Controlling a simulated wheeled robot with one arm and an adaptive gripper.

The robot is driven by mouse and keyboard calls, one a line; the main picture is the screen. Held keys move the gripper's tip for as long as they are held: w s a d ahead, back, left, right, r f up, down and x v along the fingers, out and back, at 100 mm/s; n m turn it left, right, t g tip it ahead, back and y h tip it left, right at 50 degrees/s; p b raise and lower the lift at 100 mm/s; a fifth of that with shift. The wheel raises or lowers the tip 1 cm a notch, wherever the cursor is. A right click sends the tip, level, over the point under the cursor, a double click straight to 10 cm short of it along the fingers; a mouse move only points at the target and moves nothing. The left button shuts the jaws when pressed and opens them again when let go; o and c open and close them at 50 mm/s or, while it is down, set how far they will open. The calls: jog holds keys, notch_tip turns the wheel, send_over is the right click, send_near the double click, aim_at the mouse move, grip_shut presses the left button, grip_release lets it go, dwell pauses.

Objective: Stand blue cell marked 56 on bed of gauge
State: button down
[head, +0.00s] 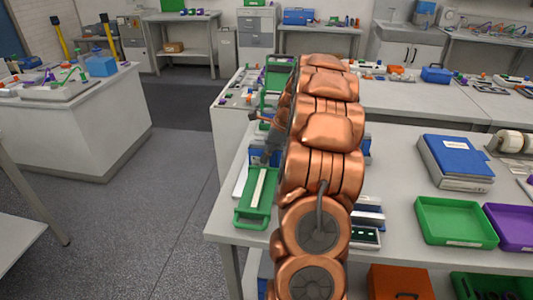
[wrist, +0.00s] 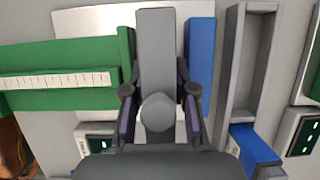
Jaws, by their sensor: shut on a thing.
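In the wrist view my gripper (wrist: 160,115) has its two dark, purple-padded fingers closed on either side of a cell (wrist: 158,111). Only its round grey end shows; no blue side or number 56 can be read from this angle. A tall grey block (wrist: 156,45), which may be part of the gauge, lies right behind the cell in the picture. I cannot tell whether the cell touches anything beneath it.
A green tray (head: 242,218) with a white marked strip (wrist: 55,79) is left of my gripper. A blue block (wrist: 200,65) and an open grey channel (wrist: 232,70) lie close on the right. Small instruments with lit displays (wrist: 100,143) stand nearby. The floor left of the bench is clear.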

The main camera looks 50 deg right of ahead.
jog(key=c, duration=0.9)
grip_release()
jog(key=b+v, duration=0.2)
jog(key=v, duration=1)
jog(key=shift+a+r, duration=0.1)
jog(key=shift+r, duration=0.05)
